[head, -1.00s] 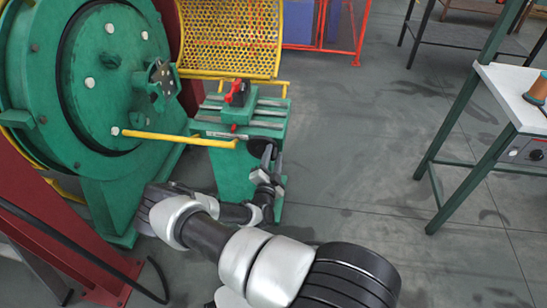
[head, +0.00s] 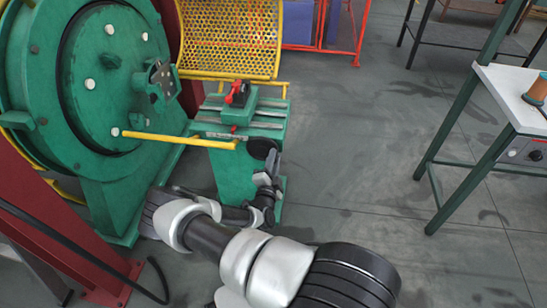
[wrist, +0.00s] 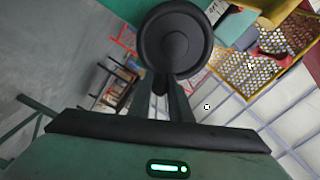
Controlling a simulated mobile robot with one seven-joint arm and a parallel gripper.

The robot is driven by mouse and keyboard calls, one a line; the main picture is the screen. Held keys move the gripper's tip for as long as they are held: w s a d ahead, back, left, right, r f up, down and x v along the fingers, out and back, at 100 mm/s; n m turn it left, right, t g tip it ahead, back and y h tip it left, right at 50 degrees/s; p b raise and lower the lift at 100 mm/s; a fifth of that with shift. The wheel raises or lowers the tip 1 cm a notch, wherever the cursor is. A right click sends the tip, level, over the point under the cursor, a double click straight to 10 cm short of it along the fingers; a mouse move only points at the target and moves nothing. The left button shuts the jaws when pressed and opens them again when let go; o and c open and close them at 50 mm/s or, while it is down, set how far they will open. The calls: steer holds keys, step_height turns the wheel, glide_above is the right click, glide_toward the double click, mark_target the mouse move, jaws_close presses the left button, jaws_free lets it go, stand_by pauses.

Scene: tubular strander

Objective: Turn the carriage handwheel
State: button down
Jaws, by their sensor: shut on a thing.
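The carriage handwheel is a black disc (head: 262,148) on the front of the green carriage stand (head: 228,172). In the wrist view the handwheel (wrist: 175,38) shows face-on at the top centre, with a round hub. My gripper (head: 272,166) is at the wheel's lower right edge in the head view. In the wrist view my gripper (wrist: 160,88) has its fingers close together at the wheel's lower rim, shut on a dark part of it. The exact grip point is dark and partly hidden by the fingers.
A yellow bar (head: 180,140) runs from the large green drum (head: 100,70) towards the carriage. A red clamp-like part (head: 236,94) sits on the carriage top. A yellow mesh guard (head: 230,38) stands behind. A workbench (head: 510,95) is at right, with open floor between.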

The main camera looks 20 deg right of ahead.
mark_target(262, 160)
steer(key=w+a+f+m, duration=0.1)
steer(key=a+f+m, duration=0.1)
steer(key=m, duration=0.8)
steer(key=w+a+f+m, duration=0.2)
steer(key=f+m, duration=0.2)
steer(key=m, duration=0.5)
steer(key=shift+a+f+m+p, duration=0.3)
steer(key=shift+f+m+p, duration=0.05)
steer(key=shift+m+p, duration=0.05)
steer(key=c, duration=1.6)
jaws_free()
